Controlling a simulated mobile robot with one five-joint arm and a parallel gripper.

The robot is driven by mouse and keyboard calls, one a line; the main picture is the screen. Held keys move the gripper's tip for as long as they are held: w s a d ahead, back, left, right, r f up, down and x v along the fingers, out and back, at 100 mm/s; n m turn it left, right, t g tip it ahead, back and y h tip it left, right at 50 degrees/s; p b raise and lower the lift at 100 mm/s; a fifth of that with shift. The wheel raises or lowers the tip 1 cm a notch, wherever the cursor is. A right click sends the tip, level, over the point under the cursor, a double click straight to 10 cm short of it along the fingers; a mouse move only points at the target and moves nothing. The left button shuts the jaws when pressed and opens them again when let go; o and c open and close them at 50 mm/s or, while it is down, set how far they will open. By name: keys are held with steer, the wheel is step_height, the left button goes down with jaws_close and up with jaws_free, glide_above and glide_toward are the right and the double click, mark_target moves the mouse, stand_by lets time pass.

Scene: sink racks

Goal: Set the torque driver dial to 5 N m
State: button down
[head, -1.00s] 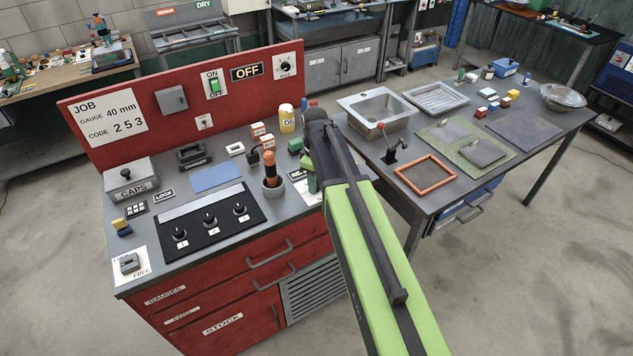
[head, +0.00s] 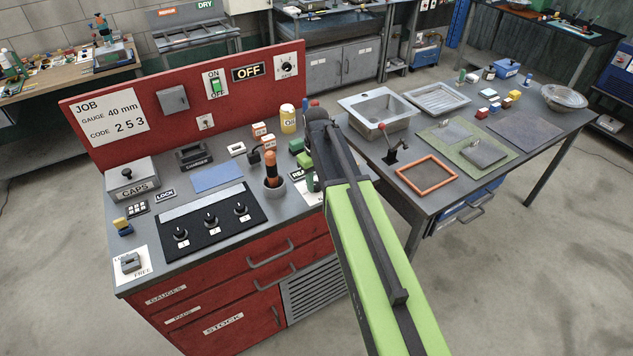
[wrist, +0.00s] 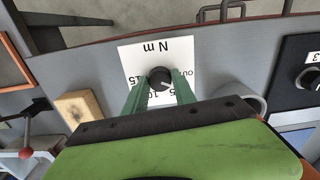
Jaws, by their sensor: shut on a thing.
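The torque dial is a small round black knob (wrist: 160,79) on a white plate (wrist: 134,57) marked "N m", with 15, 10, 5 and a partly hidden "OUT" around it. In the wrist view the knob's pale mark points to the lower right, toward the side of the 5; its exact setting is hard to tell. My gripper (wrist: 158,88) has its green fingers on either side of the knob, shut on it. In the head view my gripper (head: 311,172) is at the red bench's right end, and my arm hides the knob.
An orange-handled tool (head: 271,160) stands in a grey cup (head: 273,189) close to my gripper; the cup also shows in the wrist view (wrist: 248,98). A wooden block (wrist: 79,108) lies near the plate. The three-knob black panel (head: 205,233) is to the left.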

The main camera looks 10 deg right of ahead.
mark_target(316, 185)
steer(key=m, duration=0.5)
steer(key=shift+m, duration=0.7)
steer(key=c, duration=1)
jaws_free()
step_height(316, 185, up, 17)
steer(key=p, duration=1.7)
steer(key=shift+r, duration=0.2)
